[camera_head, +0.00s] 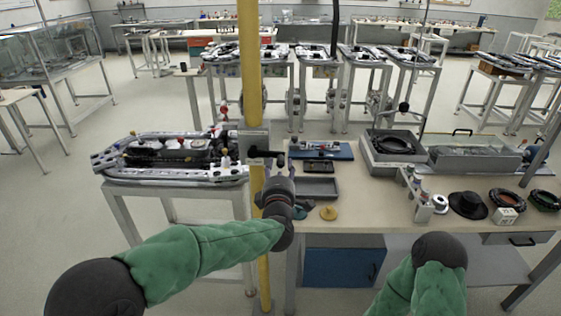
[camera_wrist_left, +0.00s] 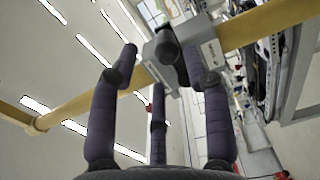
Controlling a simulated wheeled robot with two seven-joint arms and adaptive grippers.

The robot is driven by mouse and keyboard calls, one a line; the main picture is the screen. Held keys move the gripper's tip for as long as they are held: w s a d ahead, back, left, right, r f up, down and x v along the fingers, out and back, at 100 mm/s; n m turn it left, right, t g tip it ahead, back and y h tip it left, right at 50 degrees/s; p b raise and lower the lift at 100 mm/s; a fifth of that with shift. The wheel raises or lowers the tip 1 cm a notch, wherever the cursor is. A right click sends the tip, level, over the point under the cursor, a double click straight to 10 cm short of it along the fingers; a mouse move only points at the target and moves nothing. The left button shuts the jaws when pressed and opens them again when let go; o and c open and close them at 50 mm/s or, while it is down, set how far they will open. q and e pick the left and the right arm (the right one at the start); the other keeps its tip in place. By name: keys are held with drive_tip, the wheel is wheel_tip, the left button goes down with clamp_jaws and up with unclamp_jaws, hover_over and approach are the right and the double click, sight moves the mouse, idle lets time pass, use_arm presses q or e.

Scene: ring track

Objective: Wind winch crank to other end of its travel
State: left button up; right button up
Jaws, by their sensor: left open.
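The winch is a grey box (camera_head: 256,142) fixed to a yellow post; its black crank handle (camera_head: 266,154) sticks out to the right. In the left wrist view the winch box (camera_wrist_left: 209,52) is ahead, with the dark round end of the handle (camera_wrist_left: 167,42) toward me. My left gripper (camera_head: 274,170) is open just below and in front of the handle. In the wrist view its spread fingers (camera_wrist_left: 158,65) have the handle end beyond and between them, nearer the right finger; I cannot tell if they touch. My right gripper is out of view; only my right arm shows.
The yellow post (camera_head: 250,70) stands between a stand with a ring track (camera_head: 170,180) on the left and a workbench (camera_head: 370,212) on the right. Open floor lies left.

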use_arm(q)
drive_tip(key=shift+s+a+f, duration=0.1)
drive_tip(key=shift+s, duration=2.75)
